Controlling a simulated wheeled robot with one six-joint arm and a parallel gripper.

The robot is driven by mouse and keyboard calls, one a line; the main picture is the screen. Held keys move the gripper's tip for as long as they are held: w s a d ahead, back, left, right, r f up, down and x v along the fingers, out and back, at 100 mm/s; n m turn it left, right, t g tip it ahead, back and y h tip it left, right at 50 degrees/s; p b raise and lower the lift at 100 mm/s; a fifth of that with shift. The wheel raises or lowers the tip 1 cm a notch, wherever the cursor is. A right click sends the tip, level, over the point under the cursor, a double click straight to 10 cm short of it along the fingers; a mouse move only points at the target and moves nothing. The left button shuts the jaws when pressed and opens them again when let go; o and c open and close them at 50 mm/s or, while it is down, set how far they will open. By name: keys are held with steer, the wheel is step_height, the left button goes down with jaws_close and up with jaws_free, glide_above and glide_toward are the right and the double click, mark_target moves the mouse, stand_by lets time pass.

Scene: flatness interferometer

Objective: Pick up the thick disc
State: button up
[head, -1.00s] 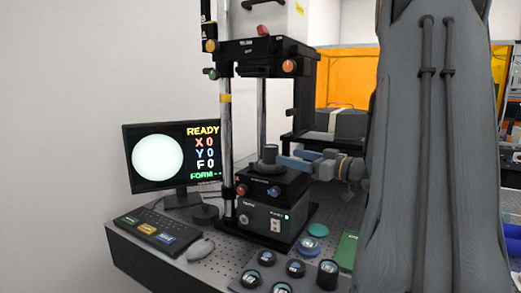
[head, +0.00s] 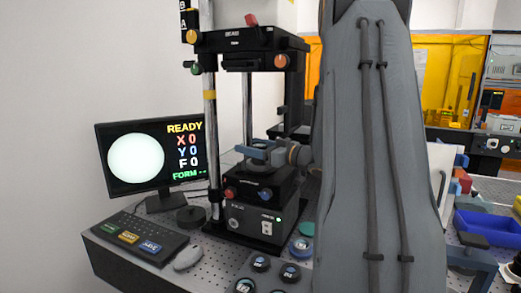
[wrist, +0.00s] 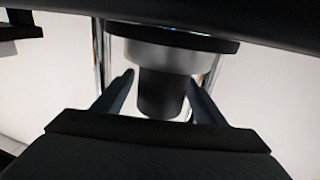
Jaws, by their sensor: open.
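My gripper (head: 257,152) is in front of the instrument column, just above the dark stage block (head: 258,187). In the wrist view its two fingers (wrist: 160,82) are apart, one on each side of a dark round post (wrist: 161,97). The post joins a wider grey drum (wrist: 160,57). I cannot tell whether the fingers touch the post, or whether it is the thick disc. In the head view several small round black discs, such as one with a blue label (head: 261,263), lie on the table. My arm hides the table to their right.
A monitor (head: 137,158) and a keyboard (head: 135,236) stand on the left, with a mouse (head: 188,258) beside them. Steel columns (head: 210,130) rise close to the gripper. A blue bin (head: 486,229) is at the right.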

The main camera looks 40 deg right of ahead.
steer(key=shift+w+a, duration=0.15)
steer(key=shift+w, duration=0.15)
steer(key=shift+c, duration=0.2)
steer(key=c, duration=1.3)
steer(key=shift+r+b, duration=0.15)
steer(key=shift+b, duration=0.15)
steer(key=shift+r, duration=0.1)
steer(key=b+v, duration=0.4)
steer(key=v, duration=1.4)
steer(key=shift+b, duration=0.4)
